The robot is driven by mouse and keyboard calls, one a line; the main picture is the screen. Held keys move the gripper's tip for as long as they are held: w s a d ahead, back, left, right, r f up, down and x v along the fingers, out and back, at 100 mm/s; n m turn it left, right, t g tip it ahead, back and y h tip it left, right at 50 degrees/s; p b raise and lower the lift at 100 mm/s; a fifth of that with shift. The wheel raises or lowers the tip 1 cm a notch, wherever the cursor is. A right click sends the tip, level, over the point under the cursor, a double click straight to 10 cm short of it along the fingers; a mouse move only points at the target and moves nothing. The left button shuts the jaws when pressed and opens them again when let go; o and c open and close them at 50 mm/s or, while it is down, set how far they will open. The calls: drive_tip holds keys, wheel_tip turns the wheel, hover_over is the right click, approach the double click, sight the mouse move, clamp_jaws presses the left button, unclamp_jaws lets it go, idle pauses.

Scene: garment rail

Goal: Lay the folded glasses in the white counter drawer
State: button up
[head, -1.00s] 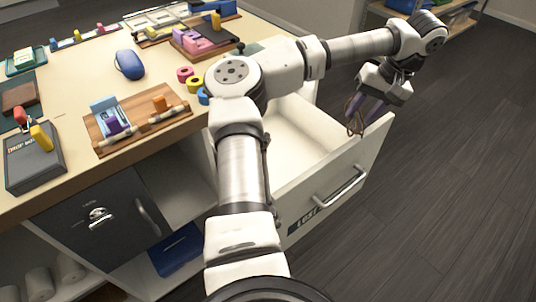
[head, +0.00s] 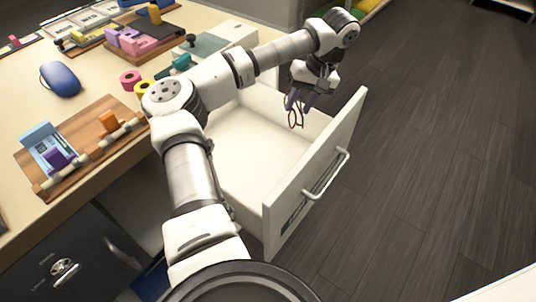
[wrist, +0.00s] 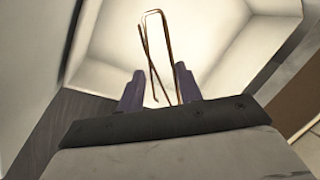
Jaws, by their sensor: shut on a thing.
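The folded glasses (head: 297,117) have thin brown frames and hang below my gripper (head: 300,101) in the head view. My gripper is shut on them, above the far part of the open white drawer (head: 329,172). In the wrist view the glasses (wrist: 155,52) stick out between the two purple-grey fingers (wrist: 158,92), with the pale drawer interior (wrist: 104,78) behind them. The drawer floor that shows is bare; my arm hides part of the drawer.
The wooden counter holds a blue case (head: 60,79), a wooden tray (head: 88,158) with small items, and coloured rings (head: 131,80). A dark grey locked door (head: 60,255) is below at left. The dark floor at right is clear.

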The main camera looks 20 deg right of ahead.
wheel_tip(320, 180, down, 18)
drive_tip(key=shift+f+p, duration=0.2)
drive_tip(key=shift+p, duration=0.65)
drive_tip(key=shift+f, duration=0.1)
drive_tip(key=shift+f, duration=0.15)
drive_tip(key=o, duration=1)
drive_tip(key=shift+c, duration=0.2)
drive_tip(key=b+v, duration=0.1)
drive_tip(key=v, duration=0.7)
drive_tip(key=shift+a, duration=0.1)
